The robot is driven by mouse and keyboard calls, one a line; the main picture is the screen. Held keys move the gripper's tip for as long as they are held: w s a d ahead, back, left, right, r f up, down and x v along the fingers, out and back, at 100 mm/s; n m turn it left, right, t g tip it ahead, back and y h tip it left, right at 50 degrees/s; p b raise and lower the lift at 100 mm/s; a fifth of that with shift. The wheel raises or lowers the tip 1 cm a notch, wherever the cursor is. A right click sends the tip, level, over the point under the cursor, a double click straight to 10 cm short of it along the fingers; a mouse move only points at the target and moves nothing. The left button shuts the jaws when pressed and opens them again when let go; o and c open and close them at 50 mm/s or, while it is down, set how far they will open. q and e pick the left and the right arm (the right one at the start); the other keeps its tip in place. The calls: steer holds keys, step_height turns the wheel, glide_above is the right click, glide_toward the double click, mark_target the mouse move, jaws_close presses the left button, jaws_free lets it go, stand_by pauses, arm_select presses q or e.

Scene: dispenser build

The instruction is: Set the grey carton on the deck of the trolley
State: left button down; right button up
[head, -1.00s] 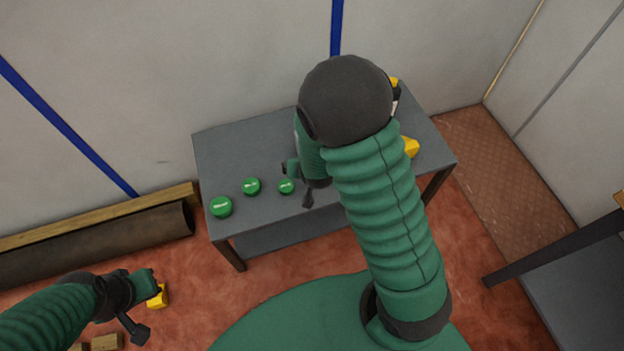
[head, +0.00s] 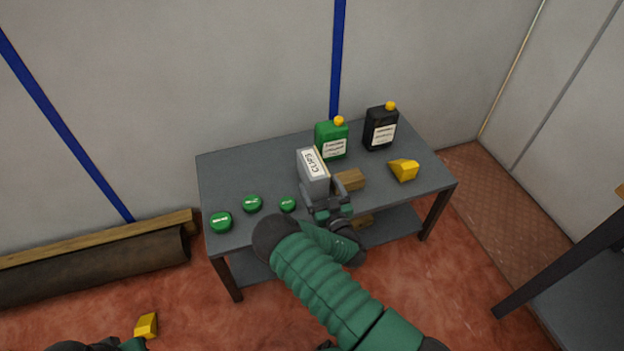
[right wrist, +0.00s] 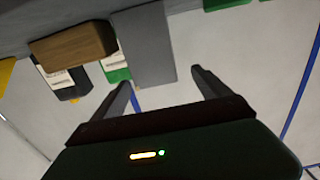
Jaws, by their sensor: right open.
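The grey carton (head: 314,181), marked CLIPS, stands upright on the dark grey table, its label on top. In the right wrist view the carton (right wrist: 146,45) lies ahead of the fingers, roughly between their lines. My right gripper (head: 328,197) is open at the carton's near side; its fingers (right wrist: 159,80) look apart from it in the wrist view. The gripper hides the carton's lower front. My left gripper (head: 118,345) barely shows at the bottom left edge, too little to tell its jaws. I cannot make out a trolley for certain.
The table (head: 230,172) also holds a green jug (head: 331,139), a black jug (head: 379,130), a wooden block (head: 349,181), a yellow piece (head: 404,169) and several green tins (head: 252,204). A yellow piece (head: 146,326) lies on the floor.

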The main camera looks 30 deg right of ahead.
mark_target(313, 165)
steer(key=x, duration=0.2)
steer(key=b+x, duration=0.1)
steer(key=x, duration=0.1)
steer(key=shift+w+d+f, duration=0.2)
steer(key=shift+w+d, duration=0.05)
steer(key=shift+w, duration=0.05)
steer(key=b+x, duration=0.3)
steer(key=x, duration=0.1)
steer(key=shift+w+d+r, duration=0.1)
steer(key=shift+w+d, duration=0.1)
steer(key=shift+w, duration=0.3)
steer(key=shift+d, duration=0.15)
jaws_close()
